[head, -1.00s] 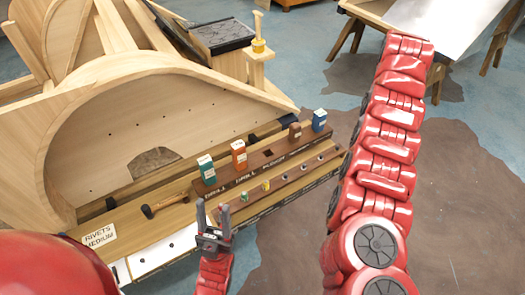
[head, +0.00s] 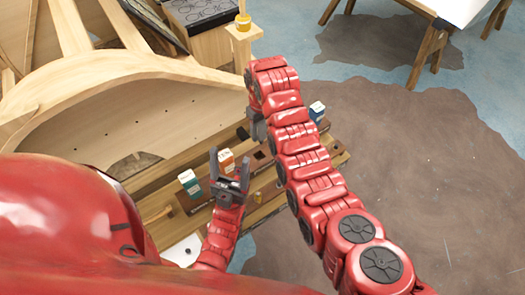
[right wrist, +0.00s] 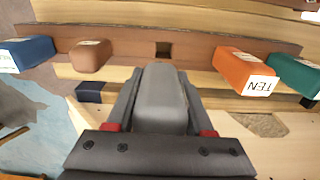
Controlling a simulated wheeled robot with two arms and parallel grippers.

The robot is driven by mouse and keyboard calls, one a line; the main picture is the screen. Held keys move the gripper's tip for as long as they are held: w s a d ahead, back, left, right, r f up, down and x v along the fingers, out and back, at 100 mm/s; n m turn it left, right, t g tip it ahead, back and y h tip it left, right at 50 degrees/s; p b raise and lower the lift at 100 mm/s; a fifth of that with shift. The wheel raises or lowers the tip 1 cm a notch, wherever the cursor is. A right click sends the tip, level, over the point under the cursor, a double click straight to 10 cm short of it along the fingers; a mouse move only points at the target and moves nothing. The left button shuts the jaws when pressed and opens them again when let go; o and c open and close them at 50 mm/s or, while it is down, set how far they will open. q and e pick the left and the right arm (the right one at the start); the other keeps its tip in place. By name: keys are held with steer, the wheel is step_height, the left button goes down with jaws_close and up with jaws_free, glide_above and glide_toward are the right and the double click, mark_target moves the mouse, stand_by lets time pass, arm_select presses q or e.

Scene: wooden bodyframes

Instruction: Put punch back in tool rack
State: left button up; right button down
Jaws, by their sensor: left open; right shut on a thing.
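In the right wrist view, my right gripper (right wrist: 160,110) is shut on a grey block-shaped piece, the punch (right wrist: 160,95). The punch's far end appears just below an empty square hole in the brown tool rack (right wrist: 200,45); I cannot tell the gap. A blue and a brown block stand left of the hole, an orange and a teal block right of it. In the head view, my right gripper (head: 257,126) is over the rack area, and the punch is not discernible there. My left gripper (head: 230,172) is open and empty beside the orange block (head: 226,160).
The teal block (head: 188,183) and blue block (head: 317,110) show at either side of my grippers. A curved wooden frame (head: 110,110) stands behind the bench at left. My right arm hides part of the rack. Open floor (head: 420,150) lies to the right.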

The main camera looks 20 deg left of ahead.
steer(key=shift+s+a+f, duration=0.25)
steer(key=shift+a+f, duration=0.05)
step_height(320, 180, down, 9)
steer(key=shift+r+p, duration=0.2)
steer(key=shift+p, duration=0.5)
steer(key=shift+s+f, duration=0.1)
steer(key=shift+f, duration=0.3)
steer(key=shift+f+b, duration=0.35)
steer(key=shift+b, duration=0.1)
steer(key=shift+c, duration=1.4)
jaws_free()
